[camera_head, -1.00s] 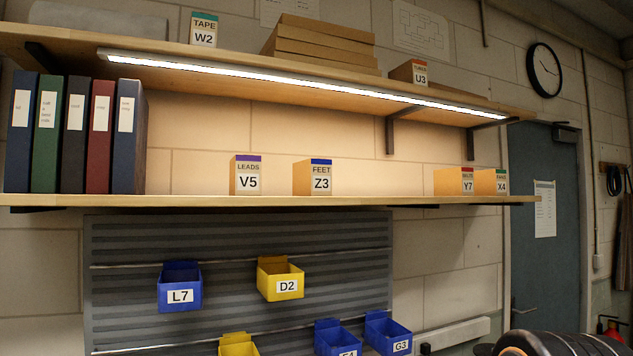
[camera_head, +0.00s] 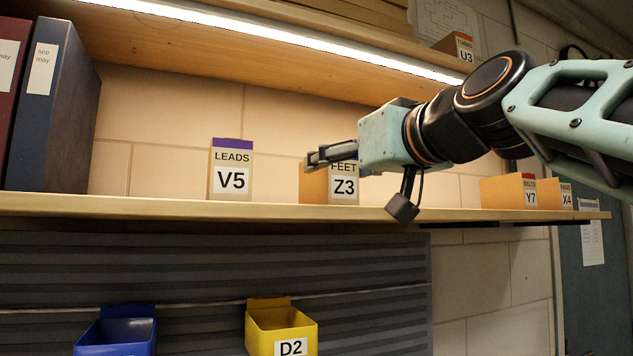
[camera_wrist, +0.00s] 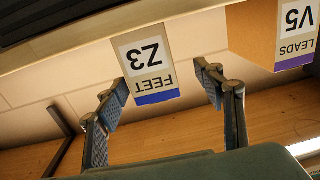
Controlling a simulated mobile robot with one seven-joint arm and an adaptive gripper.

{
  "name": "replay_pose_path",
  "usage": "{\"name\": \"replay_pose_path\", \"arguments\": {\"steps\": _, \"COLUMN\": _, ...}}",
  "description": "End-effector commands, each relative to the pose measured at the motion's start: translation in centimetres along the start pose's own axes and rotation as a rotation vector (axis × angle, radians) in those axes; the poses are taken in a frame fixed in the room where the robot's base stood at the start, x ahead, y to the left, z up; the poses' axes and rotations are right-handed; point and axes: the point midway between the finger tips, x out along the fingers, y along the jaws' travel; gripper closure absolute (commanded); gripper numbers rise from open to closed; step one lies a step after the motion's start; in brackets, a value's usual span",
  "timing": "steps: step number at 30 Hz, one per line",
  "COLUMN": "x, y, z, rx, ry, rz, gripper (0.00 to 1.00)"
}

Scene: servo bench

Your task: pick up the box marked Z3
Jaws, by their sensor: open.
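The box marked Z3 (camera_head: 343,186), tan with a white FEET label, stands upright on the middle shelf. My gripper (camera_head: 318,157) is in front of its upper part and hides its top edge in the head view. In the wrist view, which is upside down, the Z3 box (camera_wrist: 148,62) shows its label and blue top band. My gripper's open fingers (camera_wrist: 165,100) point towards it, one on either side of its top end in the picture. Nothing is between the fingertips that I can see as held. Whether a finger touches the box I cannot tell.
The box marked V5 (camera_head: 231,170) stands to the left of Z3, with a gap between. Boxes Y7 (camera_head: 515,190) and X4 (camera_head: 557,194) stand further right. The lit upper shelf (camera_head: 230,50) hangs above. Binders (camera_head: 50,105) fill the left end.

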Motion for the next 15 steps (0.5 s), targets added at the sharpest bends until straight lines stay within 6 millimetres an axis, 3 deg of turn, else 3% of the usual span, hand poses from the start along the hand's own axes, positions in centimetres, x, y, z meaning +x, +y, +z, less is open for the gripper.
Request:
{"name": "replay_pose_path", "arguments": {"steps": 8, "x": 2.5, "y": 0.2, "z": 0.2, "rx": 0.0, "ry": -0.002, "rz": 0.0, "gripper": 0.38}}
{"name": "replay_pose_path", "arguments": {"steps": 15, "x": 6.0, "y": 0.8, "z": 0.7, "rx": 0.001, "ry": -0.003, "rz": 0.0, "gripper": 0.38}}
